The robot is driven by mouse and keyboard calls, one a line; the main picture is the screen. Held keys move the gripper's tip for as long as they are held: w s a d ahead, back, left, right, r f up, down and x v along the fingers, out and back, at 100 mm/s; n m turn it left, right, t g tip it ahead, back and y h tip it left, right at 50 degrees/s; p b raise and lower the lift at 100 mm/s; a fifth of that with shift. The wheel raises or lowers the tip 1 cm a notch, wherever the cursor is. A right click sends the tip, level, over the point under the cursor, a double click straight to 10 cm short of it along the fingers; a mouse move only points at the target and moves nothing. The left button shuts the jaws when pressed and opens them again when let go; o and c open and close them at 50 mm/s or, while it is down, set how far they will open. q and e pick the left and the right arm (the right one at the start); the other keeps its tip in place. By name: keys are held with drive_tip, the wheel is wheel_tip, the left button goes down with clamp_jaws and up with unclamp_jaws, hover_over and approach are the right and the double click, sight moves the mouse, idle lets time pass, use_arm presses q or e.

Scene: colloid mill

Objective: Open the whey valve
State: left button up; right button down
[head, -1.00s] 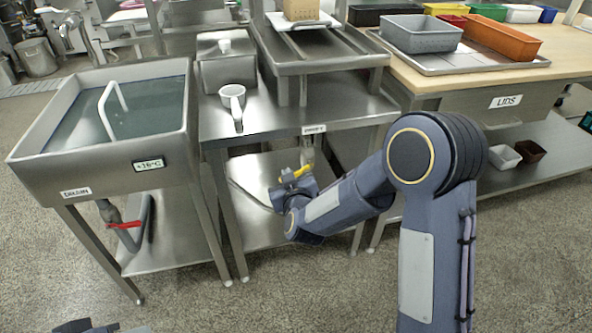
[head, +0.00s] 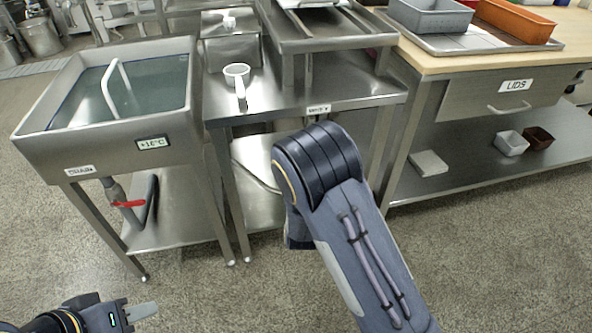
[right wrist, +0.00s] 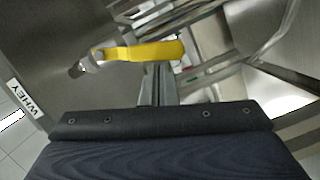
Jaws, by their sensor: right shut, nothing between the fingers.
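The whey valve's yellow lever (right wrist: 140,52) shows in the right wrist view, lying crosswise from its pale pivot at the left. The WHEY label (right wrist: 26,100) is on the metal edge at the left of that view. In the head view the whey label (head: 319,109) is on the middle table's front edge, and my right arm hides the valve below it. My right gripper (right wrist: 158,82) is shut and empty, its fingers just below the lever in the picture; I cannot tell whether they touch it. My left gripper (head: 138,312) is low at the bottom left, away from the tables; its opening is unclear.
A sink of water (head: 25,128) with a red-handled drain valve (head: 128,204) stands at the left. A white ladle (head: 238,76) sits on the middle table (head: 285,103). A LIDS drawer (head: 510,97) is at the right. The floor in front is clear.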

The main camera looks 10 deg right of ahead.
use_arm(q)
drive_tip(key=shift+f+b, duration=0.45)
drive_tip(key=shift+f, duration=0.1)
use_arm(e)
drive_tip(key=shift+d+f+n+t+h, duration=0.2)
drive_tip(key=shift+d+f+n, duration=0.3)
drive_tip(key=shift+n, duration=0.45)
drive_tip(key=shift+d+f+n+t+h, duration=0.1)
drive_tip(key=shift+d+f+n+t, duration=0.2)
drive_tip(key=shift+d+n, duration=0.5)
drive_tip(key=shift+a, duration=0.15)
